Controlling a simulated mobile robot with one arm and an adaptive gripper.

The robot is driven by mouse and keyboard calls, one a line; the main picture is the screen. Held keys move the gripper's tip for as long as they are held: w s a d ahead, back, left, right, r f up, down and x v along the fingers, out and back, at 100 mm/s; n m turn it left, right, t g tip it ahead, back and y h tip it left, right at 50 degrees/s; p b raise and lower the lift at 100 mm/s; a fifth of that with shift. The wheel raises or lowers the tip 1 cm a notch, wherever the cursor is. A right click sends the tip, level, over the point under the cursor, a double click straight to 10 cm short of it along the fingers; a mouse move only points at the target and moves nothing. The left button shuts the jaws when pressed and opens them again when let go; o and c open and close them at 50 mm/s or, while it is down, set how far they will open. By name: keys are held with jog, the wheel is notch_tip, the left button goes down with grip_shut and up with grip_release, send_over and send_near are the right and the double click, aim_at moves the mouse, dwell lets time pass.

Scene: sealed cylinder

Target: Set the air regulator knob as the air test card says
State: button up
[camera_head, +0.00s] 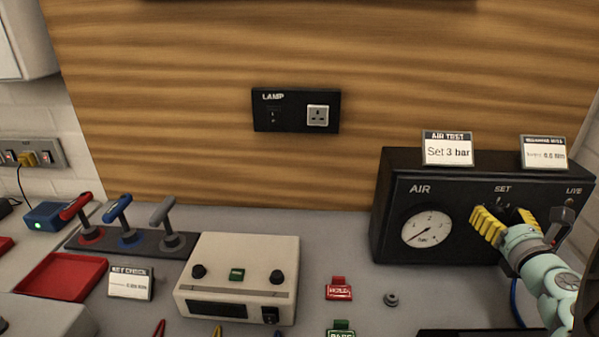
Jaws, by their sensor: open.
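The air test card (447,150) stands on top of the black air box and reads "Set 3 bar". The black air box (395,180) has a round white gauge (427,228) marked in bar, with its dark needle pointing to the lower left. The regulator knob (500,203) under the "SET" label is mostly hidden by my gripper; only a small dark part shows. My gripper (507,219) is open, with yellow fingers on both sides of the knob's place at the box front. I cannot tell whether the fingers touch the knob.
A second card (543,153) stands on the box's right end, beside a "LIVE" control (569,203). A cream instrument (238,275), a red tray (62,278) and several levers (122,209) stand to the left. A small grey ring (391,299) lies on the bench.

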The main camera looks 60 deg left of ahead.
grip_shut()
dwell(0.7)
